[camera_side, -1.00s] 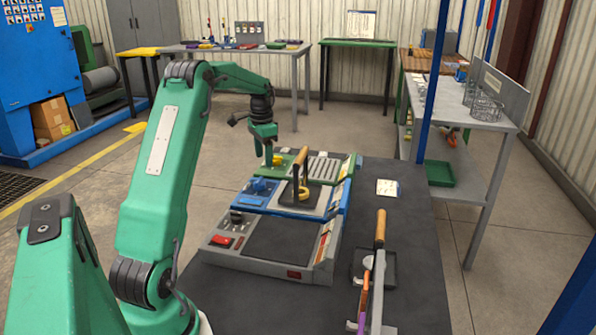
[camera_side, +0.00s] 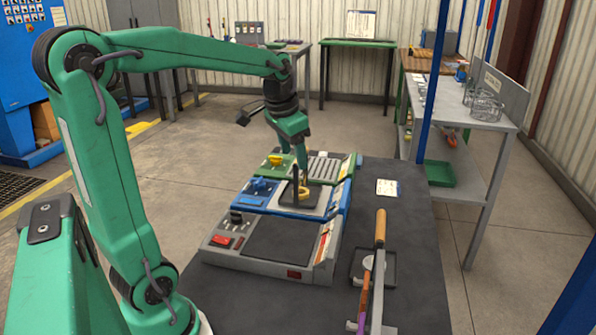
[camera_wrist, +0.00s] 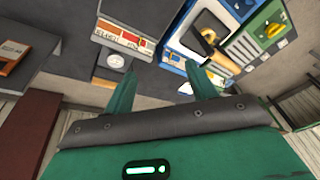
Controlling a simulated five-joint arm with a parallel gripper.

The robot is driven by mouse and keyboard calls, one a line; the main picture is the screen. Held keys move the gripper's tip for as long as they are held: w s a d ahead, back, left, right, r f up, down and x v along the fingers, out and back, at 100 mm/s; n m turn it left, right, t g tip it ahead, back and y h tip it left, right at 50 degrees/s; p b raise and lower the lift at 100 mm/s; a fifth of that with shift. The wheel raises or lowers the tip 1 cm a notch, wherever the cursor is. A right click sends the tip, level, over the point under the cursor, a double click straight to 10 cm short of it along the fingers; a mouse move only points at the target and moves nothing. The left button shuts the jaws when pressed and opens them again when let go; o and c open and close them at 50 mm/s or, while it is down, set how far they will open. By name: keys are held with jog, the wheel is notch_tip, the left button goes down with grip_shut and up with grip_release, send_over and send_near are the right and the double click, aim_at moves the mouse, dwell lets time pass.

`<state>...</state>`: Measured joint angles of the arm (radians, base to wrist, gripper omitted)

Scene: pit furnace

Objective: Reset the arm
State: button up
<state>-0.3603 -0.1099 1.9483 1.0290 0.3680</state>
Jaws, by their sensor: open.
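My gripper (camera_side: 301,174) hangs from the bent arm over the console, near the dark upright piece (camera_side: 292,190) and the yellow ring (camera_side: 304,193) on its blue section. The wooden top of that piece is hidden by my gripper, and I cannot tell whether they touch. In the wrist view my two green fingers (camera_wrist: 161,82) are spread apart with nothing seen between them. The console has a grey front section (camera_side: 225,253), a blue middle section (camera_side: 335,205) and a green back section (camera_side: 262,171) with a yellow knob (camera_side: 275,160).
A paper card (camera_side: 387,187) lies on the dark bench top (camera_side: 400,215). A grey shelf table (camera_side: 490,118) stands at the right, across open floor.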

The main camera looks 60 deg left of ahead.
jog(key=s+d+f+t+h, duration=0.1)
jog(key=s+d+f+t, duration=0.1)
jog(key=s+d, duration=1.1)
jog(key=shift+s+d+f+t, duration=0.15)
jog(key=shift+d+f+t, duration=0.1)
jog(key=shift+f+t, duration=0.1)
